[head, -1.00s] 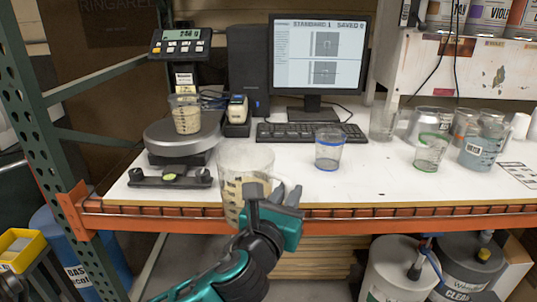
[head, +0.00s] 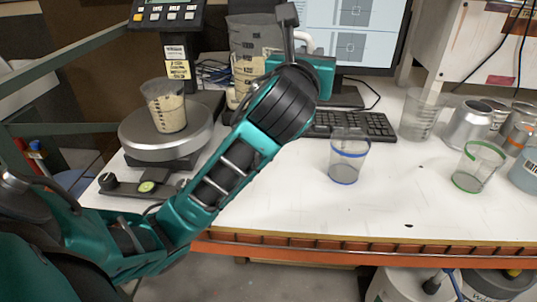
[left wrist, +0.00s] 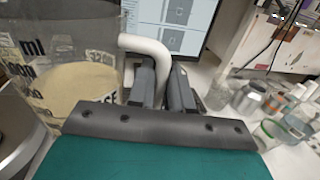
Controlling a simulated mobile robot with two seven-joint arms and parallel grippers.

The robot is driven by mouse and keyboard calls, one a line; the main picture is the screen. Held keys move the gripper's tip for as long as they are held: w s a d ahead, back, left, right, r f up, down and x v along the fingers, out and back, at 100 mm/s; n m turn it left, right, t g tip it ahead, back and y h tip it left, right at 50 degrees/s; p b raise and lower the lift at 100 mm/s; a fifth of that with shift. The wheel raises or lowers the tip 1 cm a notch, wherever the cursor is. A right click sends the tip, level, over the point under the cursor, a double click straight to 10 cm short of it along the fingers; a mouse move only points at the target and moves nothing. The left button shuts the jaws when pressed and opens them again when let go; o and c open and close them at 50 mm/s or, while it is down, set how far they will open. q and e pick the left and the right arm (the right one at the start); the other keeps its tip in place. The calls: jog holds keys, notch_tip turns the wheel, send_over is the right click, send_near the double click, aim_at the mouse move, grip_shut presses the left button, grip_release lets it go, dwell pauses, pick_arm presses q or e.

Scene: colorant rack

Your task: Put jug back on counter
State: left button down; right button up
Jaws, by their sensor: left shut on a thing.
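The clear jug (head: 247,52), with dark printed markings and a white handle (head: 306,40), is held above the counter (head: 270,205), in front of the dark computer case. In the left wrist view the jug (left wrist: 70,75) is at the left with beige contents inside, and its white handle (left wrist: 150,45) runs down between the fingers. My left gripper (head: 292,38) is shut on the handle; its fingers also show in the left wrist view (left wrist: 163,85). My arm hides part of the jug's lower right side. My right gripper is not in view.
A cup of beige material (head: 168,108) stands on the round scale (head: 165,138) at left. A blue-rimmed cup (head: 347,160), a green-rimmed cup (head: 477,167) and a clear beaker (head: 421,115) stand to the right. The keyboard (head: 350,124) lies behind. The front middle counter is clear.

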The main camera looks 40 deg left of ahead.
pick_arm(q)
jog(key=shift+w+a+r, duration=0.1)
jog(key=shift+w+r, duration=0.1)
jog(key=shift+r, duration=0.1)
jog(key=shift+w+f, duration=0.1)
jog(key=shift+f, duration=0.15)
notch_tip(320, 180, down, 19)
jog(key=b, duration=0.1)
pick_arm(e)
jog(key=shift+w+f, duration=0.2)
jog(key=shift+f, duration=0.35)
pick_arm(q)
jog(key=shift+f, duration=0.15)
jog(key=shift+f, duration=0.15)
jog(key=c, duration=1)
grip_release()
jog(key=shift+c, duration=0.2)
